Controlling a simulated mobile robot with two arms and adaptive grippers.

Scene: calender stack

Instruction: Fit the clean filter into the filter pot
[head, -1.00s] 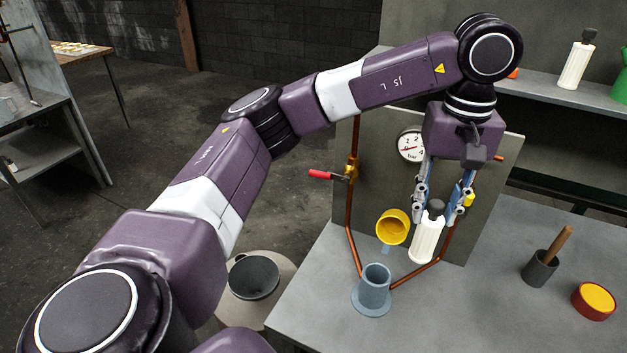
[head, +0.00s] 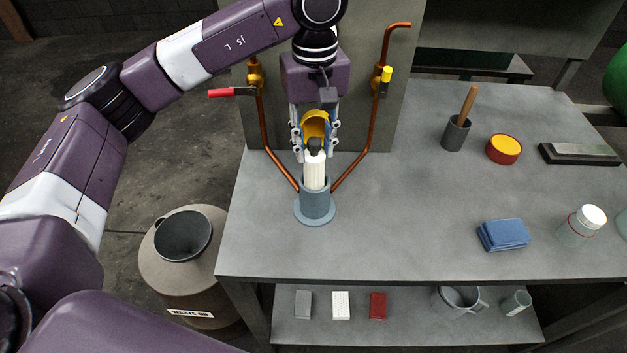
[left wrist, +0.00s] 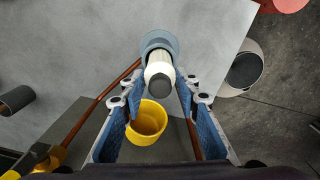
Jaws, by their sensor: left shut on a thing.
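The filter is a white ribbed cylinder with a dark cap (head: 314,172). It stands upright in line with the blue-grey filter pot (head: 317,208), its lower end at the pot's mouth; how deep it sits I cannot tell. My left gripper (head: 315,150) is shut on the filter near its cap and points down above the pot. In the left wrist view the filter (left wrist: 158,68) lies between and beyond the fingertips (left wrist: 160,92), with the pot's round flange (left wrist: 158,38) around its far end. My right gripper is not in view.
A yellow cup (head: 315,122) is just behind the gripper. Copper pipes (head: 350,167) flank the pot, with a red-handled valve (head: 228,92) at left. A waste oil drum (head: 180,275) stands left of the bench. A blue cloth stack (head: 503,235) lies right; the bench between is clear.

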